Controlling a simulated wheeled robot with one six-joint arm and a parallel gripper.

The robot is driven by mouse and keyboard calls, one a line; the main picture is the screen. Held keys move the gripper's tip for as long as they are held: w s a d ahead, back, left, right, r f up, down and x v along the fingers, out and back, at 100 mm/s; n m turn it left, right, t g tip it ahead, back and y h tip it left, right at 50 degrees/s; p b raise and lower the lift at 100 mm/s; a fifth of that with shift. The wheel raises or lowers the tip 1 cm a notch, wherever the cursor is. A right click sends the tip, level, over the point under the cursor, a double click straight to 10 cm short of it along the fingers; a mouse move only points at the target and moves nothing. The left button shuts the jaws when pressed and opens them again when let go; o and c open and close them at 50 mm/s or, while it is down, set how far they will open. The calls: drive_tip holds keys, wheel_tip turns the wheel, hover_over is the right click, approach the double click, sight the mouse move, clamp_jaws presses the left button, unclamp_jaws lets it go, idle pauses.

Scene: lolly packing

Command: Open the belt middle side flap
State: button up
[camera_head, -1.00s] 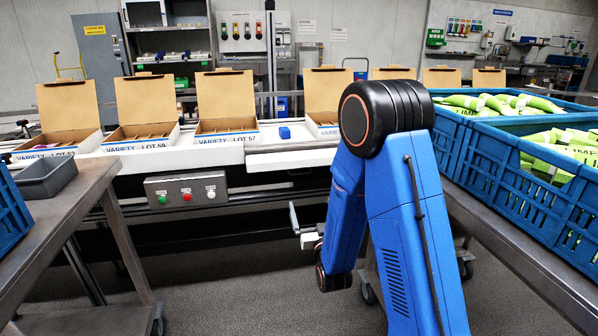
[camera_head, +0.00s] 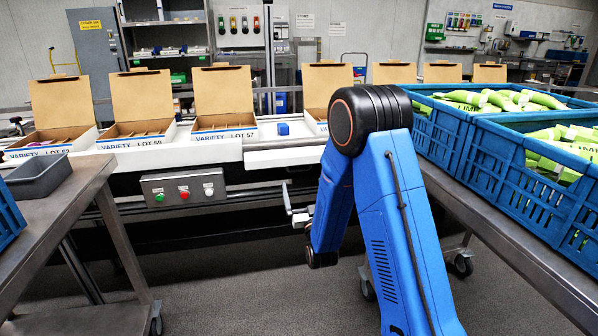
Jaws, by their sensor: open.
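The conveyor belt (camera_head: 185,155) runs across the middle with a white front side. A pale front panel (camera_head: 284,156) lies between the LOT 57 box and the box to its right; I cannot tell whether it is the middle side flap or whether it is open. My gripper (camera_head: 288,198) is low in front of the belt frame, below and apart from this panel. Its jaws are open and seem empty. My arm hides part of the gripper and the belt side to its right.
Open cartons such as the LOT 57 box (camera_head: 223,132) and a blue block (camera_head: 283,129) stand on the belt. A button box (camera_head: 183,187) hangs on its front. A table with a grey tray (camera_head: 40,180) is left; blue crates (camera_head: 480,160) of green bags are right.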

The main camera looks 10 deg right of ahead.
sight(299, 170)
drive_tip(key=x, duration=0.8)
drive_tip(key=shift+w+r, duration=0.15)
drive_tip(key=shift+w, duration=0.1)
drive_tip(key=c, duration=1.5)
drive_tip(key=shift+s+r+g, duration=0.15)
drive_tip(key=shift+r+g, duration=0.35)
drive_tip(key=shift+g, duration=0.1)
drive_tip(key=shift+r+g, duration=0.15)
drive_tip(key=shift+g, duration=0.25)
